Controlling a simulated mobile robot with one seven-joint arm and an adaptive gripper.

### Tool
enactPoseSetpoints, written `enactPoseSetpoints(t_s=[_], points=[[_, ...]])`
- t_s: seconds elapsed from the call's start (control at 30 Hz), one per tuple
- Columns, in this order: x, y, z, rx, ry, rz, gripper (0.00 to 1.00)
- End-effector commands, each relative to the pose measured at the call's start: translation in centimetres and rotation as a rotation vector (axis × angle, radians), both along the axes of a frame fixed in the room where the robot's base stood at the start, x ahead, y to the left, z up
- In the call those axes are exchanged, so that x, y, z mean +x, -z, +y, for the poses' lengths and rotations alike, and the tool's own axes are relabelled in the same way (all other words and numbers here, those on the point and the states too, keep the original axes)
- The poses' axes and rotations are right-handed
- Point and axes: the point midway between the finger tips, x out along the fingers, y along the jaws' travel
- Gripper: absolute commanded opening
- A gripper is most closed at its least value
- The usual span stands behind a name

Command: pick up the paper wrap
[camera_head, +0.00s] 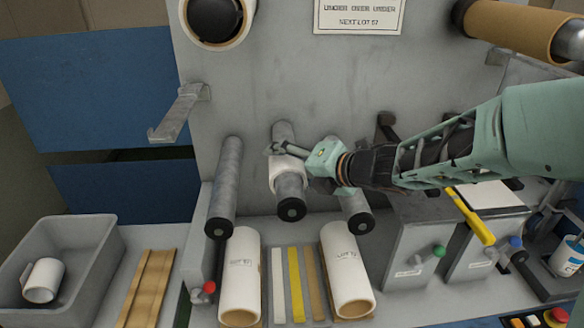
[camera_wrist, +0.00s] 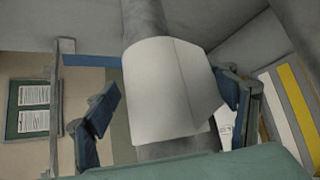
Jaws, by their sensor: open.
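The paper wrap (camera_head: 285,173) is a white sleeve around the middle grey roller (camera_head: 283,132), which juts out from the machine panel. In the wrist view the paper wrap (camera_wrist: 172,92) fills the middle, with a seam or edge along its right side. My gripper (camera_head: 289,165) comes in from the right at the wrap. In the wrist view its blue-padded fingers are open, one on each side of the wrap. A gap shows on the left; on the right the finger is close to the wrap, and I cannot tell if it touches.
Bare rollers stand left (camera_head: 227,185) and right (camera_head: 356,212) of the wrapped one. Two white rolls (camera_head: 241,280) (camera_head: 346,265) and several strips lie below. A grey bin (camera_head: 85,262) holding a small white roll (camera_head: 43,279) is at the far left. A yellow-handled tool (camera_head: 470,214) is at right.

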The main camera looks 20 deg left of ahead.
Motion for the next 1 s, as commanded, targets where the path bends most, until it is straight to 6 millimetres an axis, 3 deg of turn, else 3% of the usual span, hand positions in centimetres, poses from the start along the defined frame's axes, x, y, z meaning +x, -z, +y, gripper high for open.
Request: enactPoseSetpoints(t_s=[0.27, 0.7, 1.0], points=[[0.10, 0.16, 0.19, -0.001, 0.000, 0.000, 0.78], [0.10, 0.12, 0.17, -0.001, 0.000, 0.000, 0.32], [0.09, 0.09, 0.24, -0.001, 0.001, 0.000, 0.32]])
